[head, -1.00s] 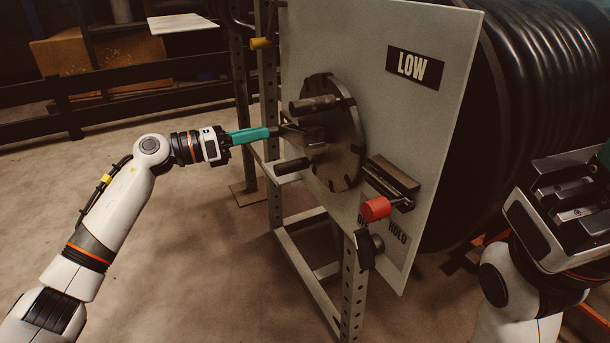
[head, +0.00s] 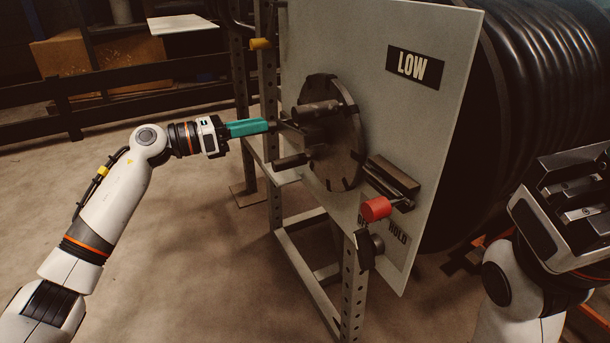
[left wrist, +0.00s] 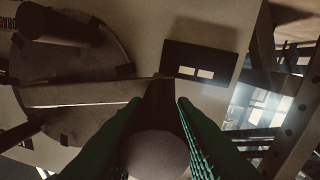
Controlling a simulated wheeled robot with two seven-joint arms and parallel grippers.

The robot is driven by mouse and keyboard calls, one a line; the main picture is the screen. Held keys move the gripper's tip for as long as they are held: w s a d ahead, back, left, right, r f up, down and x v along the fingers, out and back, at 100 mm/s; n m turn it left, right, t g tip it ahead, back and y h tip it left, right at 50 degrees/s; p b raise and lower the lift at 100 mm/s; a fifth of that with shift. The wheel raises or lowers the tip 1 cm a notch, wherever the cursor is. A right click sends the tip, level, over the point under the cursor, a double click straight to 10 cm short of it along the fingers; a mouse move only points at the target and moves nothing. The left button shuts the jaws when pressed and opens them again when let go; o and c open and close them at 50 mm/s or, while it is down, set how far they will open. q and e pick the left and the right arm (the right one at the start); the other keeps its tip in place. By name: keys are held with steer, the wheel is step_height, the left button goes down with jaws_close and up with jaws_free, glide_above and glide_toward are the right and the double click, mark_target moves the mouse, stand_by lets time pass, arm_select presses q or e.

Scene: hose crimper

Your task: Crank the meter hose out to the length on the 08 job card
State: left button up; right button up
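The crank disc (head: 345,135) is a dark notched wheel on a grey upright panel, with several stubby dark handles, one at the top (head: 318,109) and one lower (head: 290,161). My left gripper (head: 272,125) has teal fingers on the left-hand crank handle. In the left wrist view the handle's round end (left wrist: 158,155) sits between the green fingers, which appear closed against its sides. The hose reel (head: 550,90), wound with black hose, is behind the panel. My right gripper (head: 580,195) is at the right edge, away from the crank; its fingertips are mostly out of frame. No job card is readable.
A dark plate with two pale windows (left wrist: 200,63) shows in the wrist view. A perforated steel frame (head: 353,295) supports the panel.

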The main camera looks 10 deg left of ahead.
arm_select(q)
steer(key=o, duration=0.4)
steer(key=shift+f, duration=0.1)
